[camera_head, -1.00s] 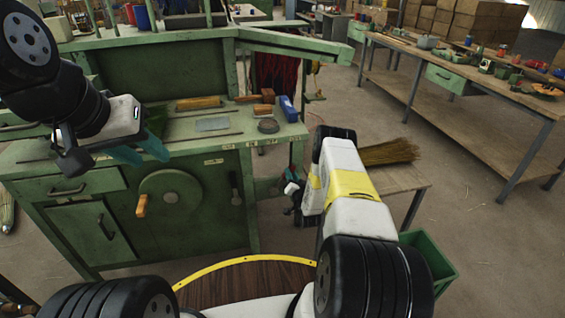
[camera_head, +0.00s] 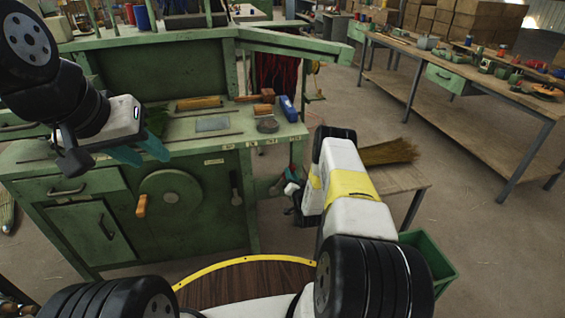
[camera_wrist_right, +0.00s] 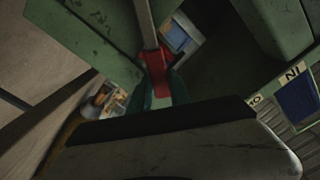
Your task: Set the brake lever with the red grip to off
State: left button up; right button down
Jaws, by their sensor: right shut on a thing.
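In the right wrist view the brake lever's red grip (camera_wrist_right: 158,72) sits at the end of a grey metal bar (camera_wrist_right: 147,25). My right gripper (camera_wrist_right: 160,88) is shut on the red grip, with a teal finger on each side of it. In the head view this gripper (camera_head: 290,186) is small, beside the green bench's right side and partly hidden by my right arm. The lever cannot be made out clearly there. My left gripper (camera_head: 140,154) is open and empty above the left part of the bench, its teal fingers apart.
The green bench (camera_head: 210,225) has a round wheel (camera_head: 170,197) with an orange handle on its front. A small table (camera_head: 400,180) with a straw bundle (camera_head: 390,152) and a green bin (camera_head: 432,262) stand right of my arm. Pale labels (camera_wrist_right: 292,73) show near the lever.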

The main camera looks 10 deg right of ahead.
jog(key=shift+a, duration=0.1)
dwell(0.5)
jog(key=a+r+n, duration=0.2)
jog(key=a+n, duration=0.5)
jog(key=shift+s+a+r, duration=0.15)
jog(key=shift+a, duration=0.05)
dwell(0.6)
jog(key=c, duration=1.2)
grip_release()
jog(key=s, duration=0.7)
jog(key=shift+s, duration=0.4)
